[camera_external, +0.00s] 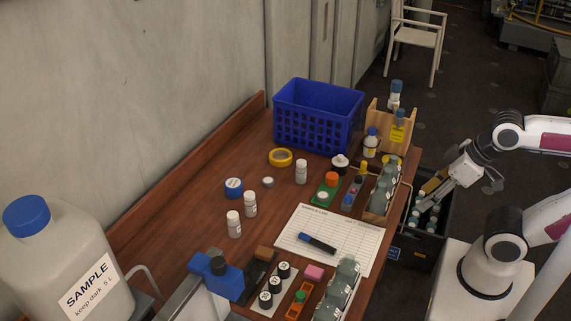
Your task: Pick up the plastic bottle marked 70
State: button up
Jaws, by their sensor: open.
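I cannot read the number 70 on any bottle; the labels are too small. Three small white bottles stand upright on the table: the front one (234,224), one beside it (250,204) and one farther back (301,172). Several pale-capped bottles (434,210) stand in a dark crate (412,241) beside the table's right side. My gripper (431,194) is open and reaches left above the dark crate. Its fingertips are small here, and I cannot tell whether they touch anything.
A blue basket (317,115) and a wooden rack (408,122) stand at the table's back. Greyish jars line the right edge. A paper sheet (326,232) with a marker lies in front. A large SAMPLE jug (62,260) is at left. The left tabletop is mostly clear.

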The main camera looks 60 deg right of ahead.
jog(key=shift+w, duration=0.15)
jog(key=w+a+f+t, duration=0.1)
jog(key=w+f+t, duration=0.1)
jog(key=w, duration=1.2)
jog(key=w+a+f+t, duration=0.1)
jog(key=w+t, duration=0.2)
jog(key=w, duration=1.2)
jog(key=t, duration=0.1)
send_near(251, 196)
jog(key=shift+w+f+t, duration=0.5)
jog(key=shift+f+t, duration=0.25)
jog(key=shift+f, duration=0.05)
jog(key=shift+w+f+t, duration=0.5)
jog(key=shift+f+t, duration=0.25)
jog(key=shift+f, duration=0.05)
jog(key=shift+x, duration=1.3)
